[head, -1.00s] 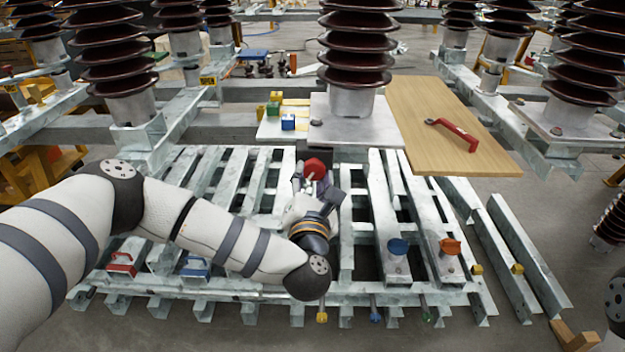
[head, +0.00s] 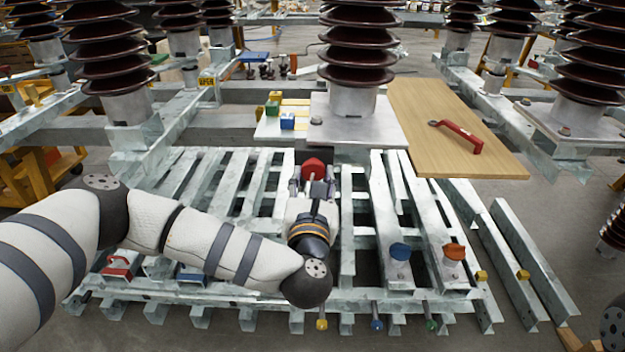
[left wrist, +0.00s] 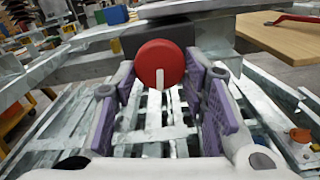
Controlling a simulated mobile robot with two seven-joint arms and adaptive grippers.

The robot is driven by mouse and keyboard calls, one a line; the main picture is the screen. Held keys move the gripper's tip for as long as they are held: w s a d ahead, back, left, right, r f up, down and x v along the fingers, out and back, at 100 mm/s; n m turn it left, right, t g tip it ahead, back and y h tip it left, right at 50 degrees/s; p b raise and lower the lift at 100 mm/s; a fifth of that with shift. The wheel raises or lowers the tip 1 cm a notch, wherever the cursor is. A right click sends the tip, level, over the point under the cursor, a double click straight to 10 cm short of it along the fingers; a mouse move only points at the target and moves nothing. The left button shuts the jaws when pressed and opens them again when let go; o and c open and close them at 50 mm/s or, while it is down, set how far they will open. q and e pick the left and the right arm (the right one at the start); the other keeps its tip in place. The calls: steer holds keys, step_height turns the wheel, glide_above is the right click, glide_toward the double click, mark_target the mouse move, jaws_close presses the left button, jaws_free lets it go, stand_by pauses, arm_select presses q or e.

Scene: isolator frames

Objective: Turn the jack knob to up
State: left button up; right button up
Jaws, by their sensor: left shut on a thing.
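The red round knob (head: 314,167) sits on the dark block below the central insulator's plate. In the left wrist view the knob (left wrist: 160,62) faces me, and its white mark runs from near the middle down to the lower rim. My left gripper (head: 314,186) comes at it from the front. The contact spots are partly hidden behind the knob's face. My right gripper is out of view.
A blue knob (head: 400,251) and an orange knob (head: 454,252) stand on the slatted metal frame (head: 230,190) at right. A wooden board (head: 450,120) carries a red-handled tool (head: 460,136). Colored blocks (head: 287,122) lie on a white plate left of the insulator (head: 357,60).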

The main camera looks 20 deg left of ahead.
arm_select(q)
steer(key=shift+r, duration=0.1)
steer(key=o, duration=1.2)
steer(key=shift+c, duration=0.2)
steer(key=shift+s, duration=0.1)
steer(key=v, duration=1.2)
